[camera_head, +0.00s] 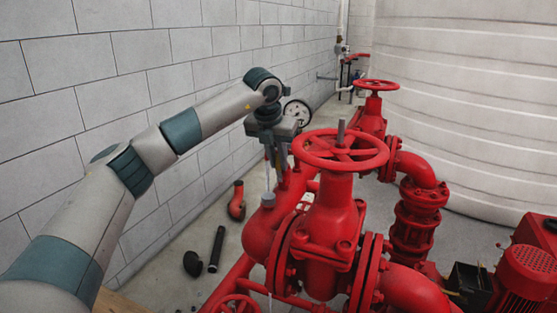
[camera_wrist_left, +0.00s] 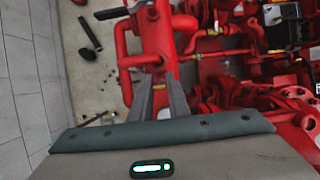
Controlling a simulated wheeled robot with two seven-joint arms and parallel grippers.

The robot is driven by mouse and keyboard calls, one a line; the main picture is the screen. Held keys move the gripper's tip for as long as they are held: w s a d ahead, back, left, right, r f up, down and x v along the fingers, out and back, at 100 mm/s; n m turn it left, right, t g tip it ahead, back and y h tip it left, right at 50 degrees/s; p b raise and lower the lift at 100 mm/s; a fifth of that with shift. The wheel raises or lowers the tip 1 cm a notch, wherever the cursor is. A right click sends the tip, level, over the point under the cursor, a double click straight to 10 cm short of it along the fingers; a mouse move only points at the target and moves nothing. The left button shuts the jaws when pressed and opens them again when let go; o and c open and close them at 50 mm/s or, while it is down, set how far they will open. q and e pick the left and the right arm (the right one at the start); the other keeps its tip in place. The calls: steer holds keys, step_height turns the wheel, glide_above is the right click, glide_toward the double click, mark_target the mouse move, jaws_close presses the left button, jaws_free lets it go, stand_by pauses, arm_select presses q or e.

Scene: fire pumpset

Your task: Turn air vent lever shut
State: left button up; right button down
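My left gripper (camera_head: 277,172) points down above the red pump pipework, next to the big red handwheel (camera_head: 340,150). In the left wrist view its two fingers (camera_wrist_left: 160,82) stand apart with a gap between them, and I see nothing held. A red pipe (camera_wrist_left: 155,40) lies below and beyond the fingertips. A short grey cylindrical fitting (camera_head: 268,200) stands on the red pipe just below the fingers in the head view. I cannot clearly make out the air vent lever in either view. My right gripper is not in view.
A pressure gauge (camera_head: 297,113) is behind my left wrist. A second red handwheel (camera_head: 376,86) stands farther back. A black pipe piece (camera_head: 216,248) and a red elbow (camera_head: 237,201) lie on the floor by the block wall (camera_head: 120,75). A red motor (camera_head: 525,275) is at lower right.

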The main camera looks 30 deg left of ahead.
arm_select(q)
jaws_close()
